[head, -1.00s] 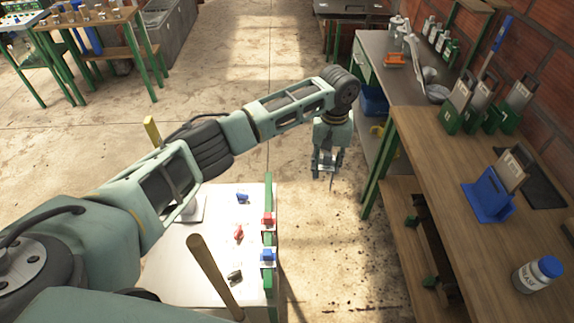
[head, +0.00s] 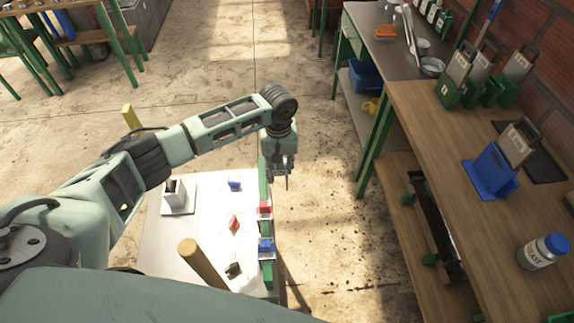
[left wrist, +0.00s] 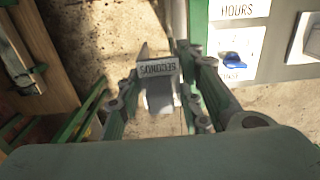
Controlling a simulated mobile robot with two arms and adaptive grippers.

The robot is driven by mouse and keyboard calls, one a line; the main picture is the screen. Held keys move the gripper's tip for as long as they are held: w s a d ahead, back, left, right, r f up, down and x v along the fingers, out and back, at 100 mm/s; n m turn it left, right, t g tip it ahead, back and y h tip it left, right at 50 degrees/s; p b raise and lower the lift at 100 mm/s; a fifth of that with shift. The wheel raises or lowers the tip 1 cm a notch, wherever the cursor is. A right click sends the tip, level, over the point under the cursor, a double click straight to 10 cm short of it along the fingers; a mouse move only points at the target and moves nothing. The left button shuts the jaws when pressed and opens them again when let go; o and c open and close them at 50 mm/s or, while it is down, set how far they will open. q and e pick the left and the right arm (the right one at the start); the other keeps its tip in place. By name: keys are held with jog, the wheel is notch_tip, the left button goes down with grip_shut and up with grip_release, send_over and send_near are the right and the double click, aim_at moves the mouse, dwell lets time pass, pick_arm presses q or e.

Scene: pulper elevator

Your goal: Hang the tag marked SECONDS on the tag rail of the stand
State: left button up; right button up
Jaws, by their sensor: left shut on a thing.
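The tag marked SECONDS (left wrist: 158,69) is a small pale plate, its lettering upside down in the left wrist view. My left gripper (head: 282,172) is shut on it in the air, just right of the white-topped stand. In the head view the tag shows only as a thin edge below the fingers. The stand's white top (head: 205,215) has a green strip (head: 263,180) along its right edge, with a red piece (head: 264,209) and a blue piece (head: 265,244) at it. I cannot tell for sure which part is the tag rail. My right gripper is out of view.
The stand top carries a pale block (head: 178,196) and small blue, red and dark pieces. A HOURS label (left wrist: 237,10) is near the gripper. A wooden bench (head: 450,150) with holders and a white jar (head: 541,251) stands at right. Floor between is clear.

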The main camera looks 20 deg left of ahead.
aim_at(262, 179)
pick_arm(q)
jog(key=shift+s+a, duration=0.35)
jog(key=shift+a, duration=0.3)
jog(key=shift+s+a+b, duration=0.2)
jog(key=shift+s+a, duration=0.1)
jog(key=shift+a, duration=0.3)
jog(key=shift+s+a+b, duration=0.15)
jog(key=shift+s+a, duration=0.15)
jog(key=shift+a, duration=0.3)
jog(key=shift+s+a+b, duration=0.2)
jog(key=shift+s+a, duration=0.1)
jog(key=shift+a, duration=0.3)
notch_tip(262, 179, down, 2)
jog(key=shift+d+f, duration=0.1)
jog(key=shift+f+b, duration=0.35)
jog(key=shift+f, duration=0.45)
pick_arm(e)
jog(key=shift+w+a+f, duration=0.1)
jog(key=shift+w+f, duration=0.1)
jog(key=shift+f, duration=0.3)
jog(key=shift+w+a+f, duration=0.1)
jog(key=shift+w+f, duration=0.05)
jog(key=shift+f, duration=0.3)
pick_arm(q)
jog(key=o, duration=1.2)
jog(key=shift+o, duration=0.2)
